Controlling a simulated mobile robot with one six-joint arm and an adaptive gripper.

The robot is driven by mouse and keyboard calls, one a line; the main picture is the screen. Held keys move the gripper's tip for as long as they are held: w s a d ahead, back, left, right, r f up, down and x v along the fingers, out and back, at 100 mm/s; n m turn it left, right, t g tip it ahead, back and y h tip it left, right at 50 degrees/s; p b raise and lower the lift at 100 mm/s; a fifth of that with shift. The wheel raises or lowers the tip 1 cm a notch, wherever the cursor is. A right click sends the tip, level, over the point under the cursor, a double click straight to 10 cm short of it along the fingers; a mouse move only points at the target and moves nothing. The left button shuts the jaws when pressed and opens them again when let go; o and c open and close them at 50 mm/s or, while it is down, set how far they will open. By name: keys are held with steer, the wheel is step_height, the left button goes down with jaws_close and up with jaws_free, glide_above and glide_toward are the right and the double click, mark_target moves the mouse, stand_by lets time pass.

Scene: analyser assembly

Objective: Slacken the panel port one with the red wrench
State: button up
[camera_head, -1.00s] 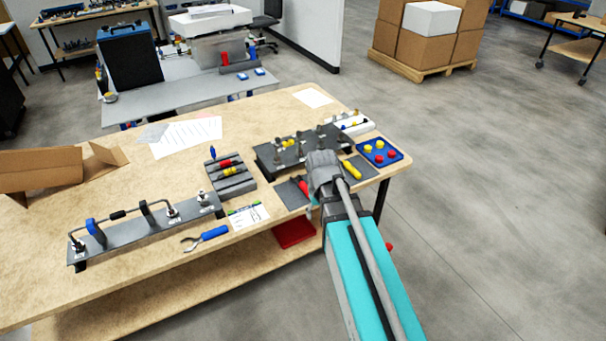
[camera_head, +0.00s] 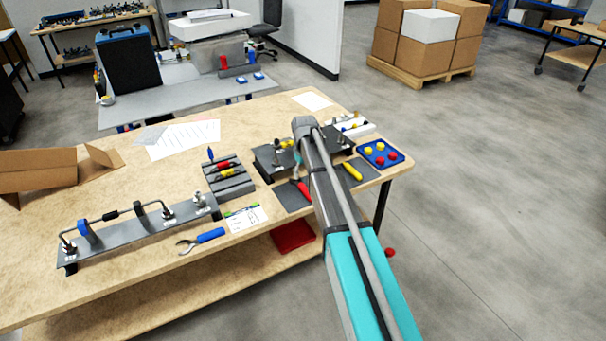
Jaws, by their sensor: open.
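A red-handled tool (camera_head: 302,189), seemingly the red wrench, lies on a dark mat (camera_head: 291,199) at the table's right part, partly beside my arm. A dark raised panel (camera_head: 265,160) with several upright fittings stands just behind it, partly hidden by my arm. A long grey panel (camera_head: 130,236) with a bent pipe and labelled fittings lies at the table's front left. I cannot read which fitting is port one. My gripper (camera_head: 297,168) is open at the far end of my arm, near the red tool and the dark panel. Its fingers are small and mostly hidden; I see nothing held.
Blue-handled pliers (camera_head: 203,240) and a picture card (camera_head: 246,217) lie near the front edge. A grey rack (camera_head: 230,181) stands left of the mat. A blue tray (camera_head: 380,154) with red and yellow knobs and a yellow-handled tool (camera_head: 352,171) lie at right. A cardboard box (camera_head: 38,171) is at left.

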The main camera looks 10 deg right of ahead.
mark_target(304, 187)
steer(key=shift+f, duration=0.2)
steer(key=shift+f+b, duration=3.1)
steer(key=shift+b, duration=0.15)
jaws_close()
steer(key=shift+r, duration=0.1)
steer(key=r+p, duration=0.2)
steer(key=s+r+p, duration=0.1)
steer(key=r+p, duration=0.3)
steer(key=shift+s+d, duration=0.2)
steer(key=shift+d, duration=0.05)
steer(key=shift+f, duration=0.1)
